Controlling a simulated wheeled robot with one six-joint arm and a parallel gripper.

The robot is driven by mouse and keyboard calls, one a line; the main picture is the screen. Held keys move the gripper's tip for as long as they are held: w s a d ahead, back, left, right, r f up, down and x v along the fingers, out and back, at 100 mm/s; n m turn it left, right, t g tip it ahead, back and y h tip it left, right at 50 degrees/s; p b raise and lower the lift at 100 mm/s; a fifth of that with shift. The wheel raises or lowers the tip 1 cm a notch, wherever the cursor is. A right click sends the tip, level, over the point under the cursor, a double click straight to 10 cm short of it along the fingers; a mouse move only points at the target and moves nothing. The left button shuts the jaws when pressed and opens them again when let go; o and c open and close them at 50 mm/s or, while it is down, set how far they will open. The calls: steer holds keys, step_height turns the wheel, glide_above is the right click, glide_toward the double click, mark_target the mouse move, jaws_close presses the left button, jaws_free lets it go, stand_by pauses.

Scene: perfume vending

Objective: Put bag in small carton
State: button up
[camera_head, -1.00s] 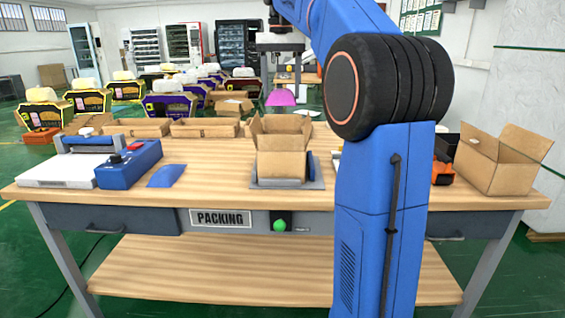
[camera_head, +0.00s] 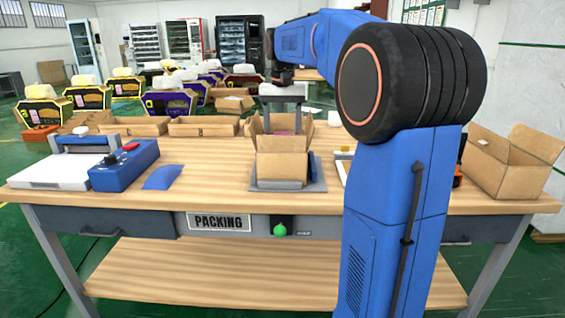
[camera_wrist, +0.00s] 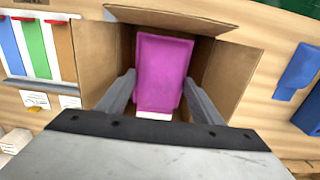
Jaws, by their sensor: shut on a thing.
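The small carton (camera_head: 281,166) stands open with its flaps up on a grey plate (camera_head: 262,186) at the middle of the table. My gripper (camera_head: 283,126) points down over the carton, with its fingertips at about the height of the flaps. It is shut on a magenta bag (camera_wrist: 164,70), one finger on each side of it. In the wrist view the bag hangs upright within the opening of the carton (camera_wrist: 240,75). In the head view the carton's front flap and wall hide most of the bag, so its depth inside cannot be told.
A larger open carton (camera_head: 490,175) stands at the table's right end. A blue device (camera_head: 124,165) and a white sealer-like machine (camera_head: 70,172) are at the left, with a blue piece (camera_head: 162,177) beside them. Trays (camera_head: 204,127) line the back edge. Bare wood (camera_head: 215,165) lies left of the carton.

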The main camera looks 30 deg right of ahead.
step_height(320, 180, down, 10)
steer(key=shift+r, duration=0.15)
stand_by(0.4)
steer(key=o, duration=1.1)
step_height(320, 180, up, 12)
steer(key=shift+r, duration=0.1)
stand_by(0.4)
